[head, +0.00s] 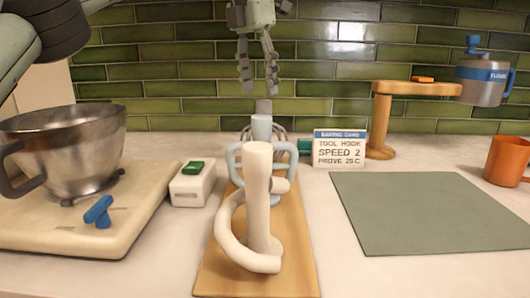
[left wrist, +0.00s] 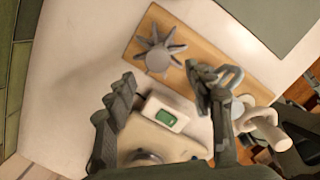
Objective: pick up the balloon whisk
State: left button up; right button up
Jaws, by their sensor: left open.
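The balloon whisk is a grey tool at the far end of the wooden board. In the head view only its grey top (head: 264,105) and some wires show behind a pale blue tool. In the left wrist view it looks like a grey star of spokes around a round middle (left wrist: 158,58). My left gripper (head: 258,86) is open and empty, pointing down above and behind the whisk, apart from it. In the left wrist view its two fingers (left wrist: 165,88) show spread apart. My right gripper is not in view.
On the board (head: 218,277), a pale blue looped-handle tool (head: 262,130) and a cream one (head: 258,185) stand in front of the whisk. A white box with a green button (head: 192,184), mixer bowl (head: 70,150), sign (head: 340,148) and wooden stand (head: 380,125) are around. The green mat (head: 430,210) is clear.

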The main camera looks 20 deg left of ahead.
aim_at(264, 102)
pick_arm(q)
jog(key=f, duration=0.1)
jog(key=w+f, duration=0.1)
jog(key=f, duration=0.3)
jog(key=shift+w+d, duration=0.25)
jog(key=shift+d, duration=0.1)
jog(key=shift+c, duration=0.6)
grip_shut()
jog(key=shift+r, duration=0.1)
